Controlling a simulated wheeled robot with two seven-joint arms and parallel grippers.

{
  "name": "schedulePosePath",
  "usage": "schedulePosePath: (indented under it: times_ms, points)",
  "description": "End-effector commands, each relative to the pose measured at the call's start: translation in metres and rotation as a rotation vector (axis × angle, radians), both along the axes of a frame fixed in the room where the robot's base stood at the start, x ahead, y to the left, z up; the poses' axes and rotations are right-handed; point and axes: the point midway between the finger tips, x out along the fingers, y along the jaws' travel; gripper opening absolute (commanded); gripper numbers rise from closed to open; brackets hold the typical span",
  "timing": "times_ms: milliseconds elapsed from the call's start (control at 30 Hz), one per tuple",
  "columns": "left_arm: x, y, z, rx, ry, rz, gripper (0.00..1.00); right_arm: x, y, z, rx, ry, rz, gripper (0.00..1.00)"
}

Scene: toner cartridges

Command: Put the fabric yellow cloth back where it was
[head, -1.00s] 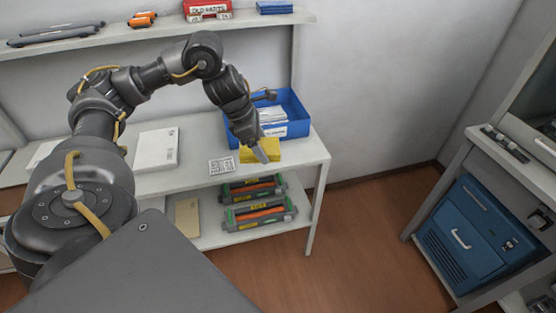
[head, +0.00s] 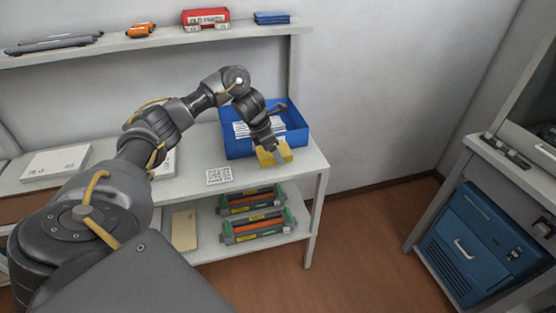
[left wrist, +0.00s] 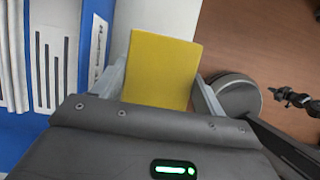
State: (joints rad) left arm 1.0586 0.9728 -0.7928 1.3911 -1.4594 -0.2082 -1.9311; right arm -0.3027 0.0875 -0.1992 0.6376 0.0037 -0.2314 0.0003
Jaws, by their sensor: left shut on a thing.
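The yellow cloth (head: 283,154) is a folded yellow block at the right end of the white shelf's upper board, in front of the blue bin. In the left wrist view the cloth (left wrist: 162,68) sits between the two grey fingers. My left gripper (head: 272,158) is shut on it, pointing downward. Whether the cloth touches the board or hangs just above it, I cannot tell. My right gripper is not in view.
The blue bin (head: 239,150) with white papers stands right behind the cloth. A printed card (head: 220,176) lies to the left. Toner cartridges (head: 258,227) lie on the lower board. A red box (head: 205,19) stands on the top shelf.

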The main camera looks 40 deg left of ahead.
Motion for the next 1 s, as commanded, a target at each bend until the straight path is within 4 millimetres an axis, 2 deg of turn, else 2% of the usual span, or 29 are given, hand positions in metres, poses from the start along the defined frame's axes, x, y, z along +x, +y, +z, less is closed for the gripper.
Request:
schedulePosePath:
  times_ms: [100,367,633,1000]
  points:
    - [0.008,0.001,-0.008,-0.001,-0.002,0.001,0.54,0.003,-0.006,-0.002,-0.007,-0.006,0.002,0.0]
    - [0.012,0.001,-0.013,-0.001,-0.002,0.0,0.54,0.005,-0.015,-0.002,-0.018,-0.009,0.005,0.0]
    - [0.013,0.001,-0.044,-0.001,0.001,0.001,0.54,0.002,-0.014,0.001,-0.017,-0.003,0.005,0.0]
    - [0.013,0.002,-0.049,0.001,-0.002,-0.001,0.54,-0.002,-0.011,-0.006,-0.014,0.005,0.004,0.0]
